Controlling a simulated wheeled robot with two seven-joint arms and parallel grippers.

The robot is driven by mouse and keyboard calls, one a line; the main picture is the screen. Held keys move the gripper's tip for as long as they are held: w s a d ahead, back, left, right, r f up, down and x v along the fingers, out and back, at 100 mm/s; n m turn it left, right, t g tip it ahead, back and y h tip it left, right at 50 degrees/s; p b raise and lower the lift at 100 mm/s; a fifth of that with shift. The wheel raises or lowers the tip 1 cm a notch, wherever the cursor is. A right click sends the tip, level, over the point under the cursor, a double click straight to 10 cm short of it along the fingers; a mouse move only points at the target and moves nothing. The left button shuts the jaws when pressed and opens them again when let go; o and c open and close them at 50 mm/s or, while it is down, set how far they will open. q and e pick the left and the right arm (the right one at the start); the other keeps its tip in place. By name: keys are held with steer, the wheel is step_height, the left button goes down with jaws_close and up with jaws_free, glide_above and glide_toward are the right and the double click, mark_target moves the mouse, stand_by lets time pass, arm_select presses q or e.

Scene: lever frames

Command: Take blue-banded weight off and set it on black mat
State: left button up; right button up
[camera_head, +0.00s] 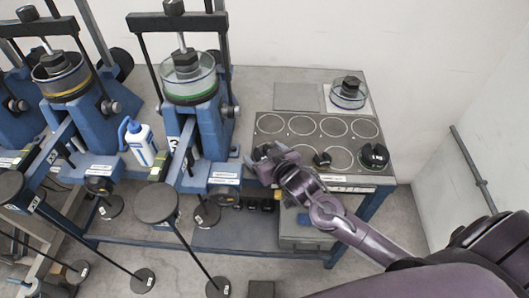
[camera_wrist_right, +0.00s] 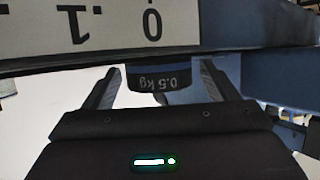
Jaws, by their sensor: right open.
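In the right wrist view a dark round weight marked "0.5 kg" (camera_wrist_right: 172,83) with a bluish edge sits under a white scale plate (camera_wrist_right: 100,25). My right gripper (camera_wrist_right: 160,85) is open, with one finger on each side of this weight and gaps showing. In the head view my right gripper (camera_head: 262,158) is at the table's front edge, by the end of the nearer blue lever frame; the weight cannot be made out there. A dark mat with white circles (camera_head: 318,138) lies on the table beyond the gripper. My left gripper is not in view.
A glass dish (camera_head: 348,97) stands behind. Blue lever frames (camera_head: 205,125) and a white bottle (camera_head: 140,145) are to the left. A wall closes the right.

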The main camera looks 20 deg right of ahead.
steer(key=v, duration=0.6)
steer(key=shift+s+b, duration=0.2)
steer(key=shift+b, duration=0.2)
steer(key=shift+s+r, duration=0.35)
steer(key=shift+s, duration=0.3)
